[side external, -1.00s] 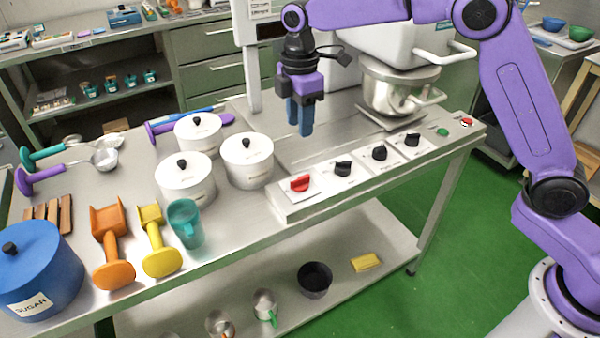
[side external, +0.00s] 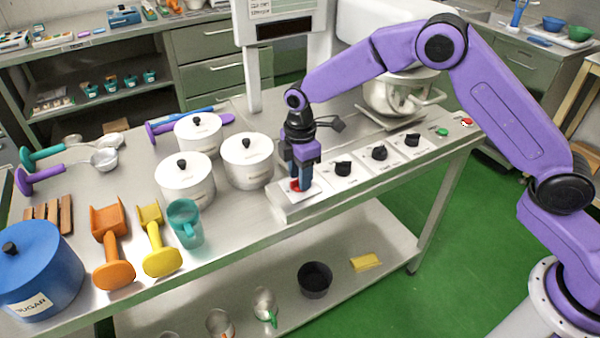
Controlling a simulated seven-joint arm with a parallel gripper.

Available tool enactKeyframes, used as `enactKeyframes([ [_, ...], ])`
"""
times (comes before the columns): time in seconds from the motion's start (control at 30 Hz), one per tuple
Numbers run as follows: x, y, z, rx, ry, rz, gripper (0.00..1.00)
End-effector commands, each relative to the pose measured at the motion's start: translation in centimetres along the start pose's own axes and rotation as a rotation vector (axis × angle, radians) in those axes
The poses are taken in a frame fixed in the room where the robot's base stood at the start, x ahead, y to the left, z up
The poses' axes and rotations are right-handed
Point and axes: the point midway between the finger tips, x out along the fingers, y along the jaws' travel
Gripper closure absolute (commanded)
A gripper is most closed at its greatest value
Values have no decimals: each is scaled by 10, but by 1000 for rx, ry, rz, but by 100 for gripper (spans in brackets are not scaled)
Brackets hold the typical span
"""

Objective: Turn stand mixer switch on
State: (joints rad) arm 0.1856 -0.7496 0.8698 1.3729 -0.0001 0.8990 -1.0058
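The red switch knob (side external: 295,186) sits at the left end of the control panel (side external: 323,189) along the front edge of the metal table. My gripper (side external: 301,182) points down right at this knob, its blue fingers around or just beside it and partly hiding it. I cannot tell whether the fingers touch the knob. The stand mixer's steel bowl (side external: 392,96) stands at the back right, and my arm hides much of the mixer body above it.
Black knobs (side external: 379,153) line the panel to the right, then a green button (side external: 442,132) and a red button (side external: 467,122). White lidded pots (side external: 247,163) stand close left of my gripper.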

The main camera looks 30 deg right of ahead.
Motion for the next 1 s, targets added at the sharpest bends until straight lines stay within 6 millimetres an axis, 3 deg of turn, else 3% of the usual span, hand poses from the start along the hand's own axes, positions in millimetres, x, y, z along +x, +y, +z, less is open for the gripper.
enactKeyframes([
  [0.27, 1, 0, 0, 0, 0, 0, 64],
  [0.37, 1, 0, 0, 0, 0, 0, 96],
  [0.4, 1, 0, 0, 0, 0, 0, 100],
  [0.77, 0, 0, -1, 30, 0, 0, 100],
  [1.0, 0, 0, -1, 160, 1, 1, 100],
])
